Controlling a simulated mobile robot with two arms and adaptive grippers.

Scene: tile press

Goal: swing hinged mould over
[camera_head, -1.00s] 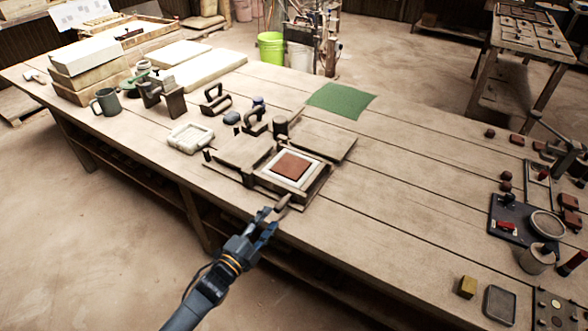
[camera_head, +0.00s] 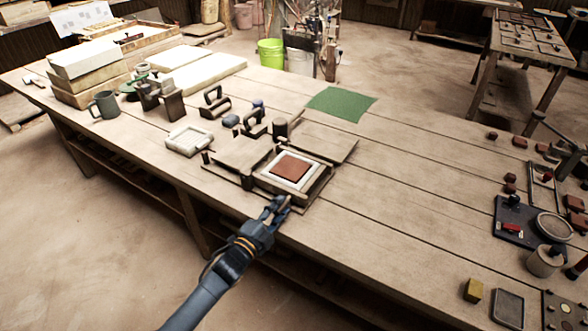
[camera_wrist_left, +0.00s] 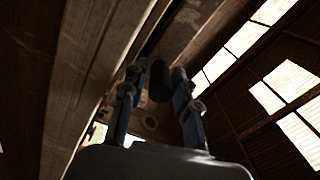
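The hinged mould lies on the workbench in the head view. Its open frame part (camera_head: 318,184) holds a reddish-brown clay tile (camera_head: 291,168) with a white surround. A flat wooden plate (camera_head: 243,152) lies to its left and another flat board (camera_head: 325,143) behind it. My left gripper (camera_head: 278,204) is at the mould's front edge, over the spot of its handle. In the left wrist view the dark rounded handle (camera_wrist_left: 160,82) shows between my two spread fingers, and no firm contact is visible. In the head view my fingers mostly hide the handle. My right gripper is not in view.
A white tray-like block (camera_head: 190,140), dark-handled tools (camera_head: 215,103) and a dark cylinder (camera_head: 280,128) stand near the mould. A green mat (camera_head: 341,103) lies behind.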

